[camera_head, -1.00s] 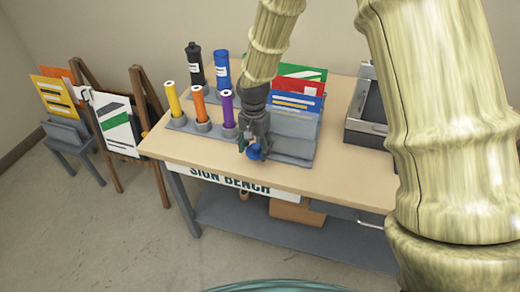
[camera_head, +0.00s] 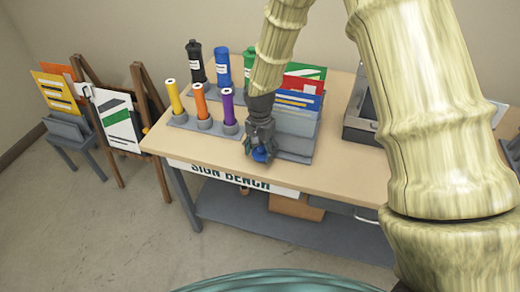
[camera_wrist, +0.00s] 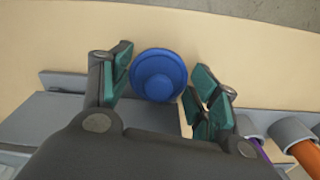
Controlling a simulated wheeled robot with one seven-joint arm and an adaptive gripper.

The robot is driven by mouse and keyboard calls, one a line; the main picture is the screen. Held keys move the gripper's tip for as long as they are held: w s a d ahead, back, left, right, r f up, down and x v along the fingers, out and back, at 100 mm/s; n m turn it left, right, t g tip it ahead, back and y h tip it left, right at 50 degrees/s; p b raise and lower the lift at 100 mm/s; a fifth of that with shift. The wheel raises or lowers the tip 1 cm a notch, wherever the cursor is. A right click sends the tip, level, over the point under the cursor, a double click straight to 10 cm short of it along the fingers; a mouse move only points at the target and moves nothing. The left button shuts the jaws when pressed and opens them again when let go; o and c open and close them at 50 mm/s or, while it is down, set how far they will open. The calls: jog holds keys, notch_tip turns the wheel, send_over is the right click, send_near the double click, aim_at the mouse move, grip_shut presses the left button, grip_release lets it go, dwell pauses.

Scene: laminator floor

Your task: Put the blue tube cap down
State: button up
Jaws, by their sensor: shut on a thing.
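The blue tube cap (camera_wrist: 159,75) is round with a raised centre. It sits between the fingers of my gripper (camera_wrist: 158,88) in the wrist view, and the fingers are shut on it. In the head view my gripper (camera_head: 260,150) is over the front part of the bench (camera_head: 315,178), and the cap (camera_head: 261,155) shows at its tip. I cannot tell whether the cap touches the bench top.
Yellow, orange and purple tubes (camera_head: 228,108) stand in a grey holder left of my gripper. Black, blue and green tubes stand behind. A grey sign rack (camera_head: 297,125) is close on the right. A grey tray (camera_head: 357,128) is farther right. The front bench strip is clear.

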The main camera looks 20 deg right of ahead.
aim_at(260, 150)
jog(key=shift+f, duration=0.6)
jog(key=o, duration=0.8)
jog(key=shift+o, duration=0.2)
jog(key=shift+w+r, duration=0.1)
jog(key=shift+r, duration=0.6)
notch_tip(260, 150, up, 12)
jog(key=b, duration=0.3)
jog(key=shift+f, duration=0.1)
